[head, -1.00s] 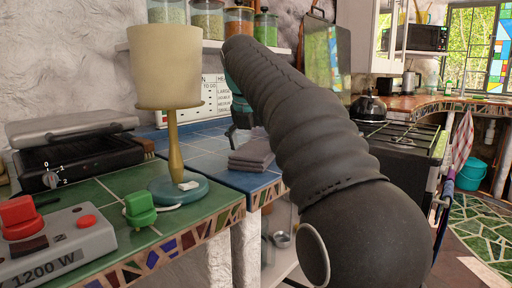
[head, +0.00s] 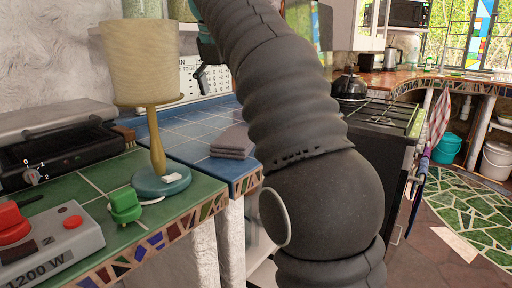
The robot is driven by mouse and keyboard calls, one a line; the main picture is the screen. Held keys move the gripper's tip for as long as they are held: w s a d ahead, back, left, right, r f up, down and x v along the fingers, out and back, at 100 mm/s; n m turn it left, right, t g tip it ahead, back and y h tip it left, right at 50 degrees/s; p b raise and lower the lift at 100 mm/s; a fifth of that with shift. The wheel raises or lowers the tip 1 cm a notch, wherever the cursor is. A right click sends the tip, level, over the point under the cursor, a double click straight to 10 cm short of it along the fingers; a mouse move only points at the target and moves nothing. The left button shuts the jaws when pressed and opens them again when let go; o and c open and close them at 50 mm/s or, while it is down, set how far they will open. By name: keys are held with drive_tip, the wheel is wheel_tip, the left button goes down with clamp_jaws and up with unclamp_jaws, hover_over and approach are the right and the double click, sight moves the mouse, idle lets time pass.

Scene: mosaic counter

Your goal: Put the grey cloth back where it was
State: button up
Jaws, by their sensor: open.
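The grey cloth (head: 233,141) lies folded in a small stack on the blue tiled counter (head: 190,128), near its right front edge. My gripper (head: 203,80) shows partly behind the lamp and my arm, above the back of the blue counter. It is open, up and to the left of the cloth and apart from it. Much of my gripper is hidden by my own dark ribbed arm, which crosses the middle of the view.
A lamp (head: 146,62) with a teal base stands on the green tiled counter (head: 100,180) at left. A grill (head: 60,145) and a red-buttoned appliance (head: 50,240) are beside it. A kettle (head: 349,86) stands on the stove at right. Blue tiles left of the cloth are clear.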

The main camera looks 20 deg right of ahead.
drive_tip(key=s+d+f+m+y, duration=0.1)
drive_tip(key=s+f+m, duration=1.2)
drive_tip(key=f, duration=0.3)
drive_tip(key=s+d+f+m+t+y, duration=0.1)
drive_tip(key=s+f+m, duration=1.2)
drive_tip(key=f+m, duration=0.3)
drive_tip(key=shift+s+d+f+m+t, duration=0.2)
drive_tip(key=shift+d+f+m+t, duration=0.1)
drive_tip(key=shift+d, duration=0.1)
